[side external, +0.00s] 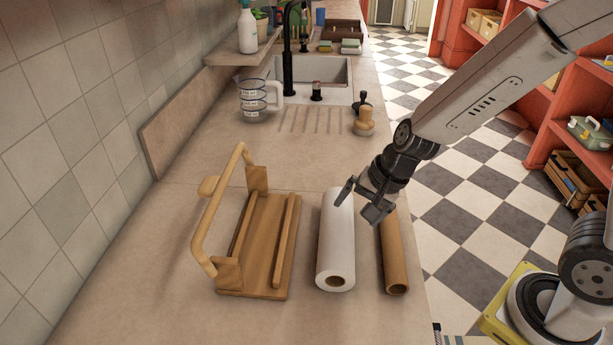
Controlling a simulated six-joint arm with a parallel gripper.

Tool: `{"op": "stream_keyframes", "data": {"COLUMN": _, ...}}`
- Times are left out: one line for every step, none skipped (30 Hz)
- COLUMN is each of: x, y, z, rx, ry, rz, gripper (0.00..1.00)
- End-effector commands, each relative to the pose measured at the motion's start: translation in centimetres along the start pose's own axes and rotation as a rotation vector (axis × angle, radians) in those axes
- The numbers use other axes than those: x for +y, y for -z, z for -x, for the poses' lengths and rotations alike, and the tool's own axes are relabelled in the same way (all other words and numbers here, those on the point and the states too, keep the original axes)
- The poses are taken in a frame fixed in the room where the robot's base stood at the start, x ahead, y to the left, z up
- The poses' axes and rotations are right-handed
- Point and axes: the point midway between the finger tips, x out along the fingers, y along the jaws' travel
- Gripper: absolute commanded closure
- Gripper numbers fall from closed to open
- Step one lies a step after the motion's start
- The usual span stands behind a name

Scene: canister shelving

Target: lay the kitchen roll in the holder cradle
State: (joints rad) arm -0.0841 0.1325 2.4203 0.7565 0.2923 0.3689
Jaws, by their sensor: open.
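The white kitchen roll (337,240) lies on its side on the worktop, its brown core end facing the camera. The wooden holder cradle (262,245) stands to the left of the roll, with two low rails along its base and a raised wooden handle on its left side. The cradle is empty. My gripper (360,203) is open and empty above the right side of the roll, near its far half. I cannot tell from this view whether a finger touches the roll.
A bare brown cardboard tube (394,255) lies right of the roll, near the worktop's right edge. Behind stand a measuring jug (257,100), a wooden-handled brush (364,122) and a sink (325,72). The worktop (150,270) is clear left of the cradle, up to the tiled wall.

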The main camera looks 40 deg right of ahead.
Motion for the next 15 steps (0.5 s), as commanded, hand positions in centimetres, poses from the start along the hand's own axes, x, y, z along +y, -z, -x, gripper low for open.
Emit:
{"op": "stream_keyframes", "data": {"x": 0.0, "y": 0.0, "z": 0.0, "rx": 0.000, "ry": 0.000, "rz": 0.000, "gripper": 0.00}}
{"op": "stream_keyframes", "data": {"x": 0.0, "y": 0.0, "z": -0.1, "rx": 0.000, "ry": 0.000, "rz": 0.000, "gripper": 0.00}}
{"op": "stream_keyframes", "data": {"x": 0.0, "y": 0.0, "z": -0.1, "rx": 0.000, "ry": 0.000, "rz": -0.001, "gripper": 0.00}}
{"op": "stream_keyframes", "data": {"x": 0.0, "y": 0.0, "z": -0.2, "rx": 0.000, "ry": 0.000, "rz": -0.001, "gripper": 0.00}}
{"op": "stream_keyframes", "data": {"x": 0.0, "y": 0.0, "z": -0.3, "rx": -0.001, "ry": 0.000, "rz": -0.002, "gripper": 0.00}}
{"op": "stream_keyframes", "data": {"x": 0.0, "y": -0.1, "z": -0.5, "rx": -0.001, "ry": 0.000, "rz": -0.001, "gripper": 0.00}}
{"op": "stream_keyframes", "data": {"x": 0.0, "y": -0.1, "z": -0.6, "rx": -0.001, "ry": -0.001, "rz": 0.000, "gripper": 0.00}}
{"op": "stream_keyframes", "data": {"x": 0.0, "y": -0.1, "z": -0.8, "rx": -0.001, "ry": -0.001, "rz": -0.001, "gripper": 0.00}}
{"op": "stream_keyframes", "data": {"x": 0.0, "y": -0.1, "z": -1.0, "rx": -0.002, "ry": -0.001, "rz": -0.001, "gripper": 0.00}}
{"op": "stream_keyframes", "data": {"x": 0.0, "y": -0.2, "z": -1.2, "rx": -0.002, "ry": -0.001, "rz": -0.001, "gripper": 0.00}}
{"op": "stream_keyframes", "data": {"x": 0.0, "y": -0.2, "z": -1.4, "rx": -0.002, "ry": -0.002, "rz": -0.001, "gripper": 0.00}}
{"op": "stream_keyframes", "data": {"x": 0.0, "y": -0.2, "z": -1.7, "rx": -0.002, "ry": -0.003, "rz": -0.001, "gripper": 0.00}}
{"op": "stream_keyframes", "data": {"x": 0.0, "y": -0.2, "z": -1.9, "rx": -0.001, "ry": -0.002, "rz": -0.001, "gripper": 0.00}}
{"op": "stream_keyframes", "data": {"x": 0.0, "y": -0.3, "z": -2.0, "rx": -0.001, "ry": -0.001, "rz": -0.001, "gripper": 0.00}}
{"op": "stream_keyframes", "data": {"x": 0.0, "y": -0.3, "z": -2.3, "rx": -0.002, "ry": -0.001, "rz": -0.001, "gripper": 0.00}}
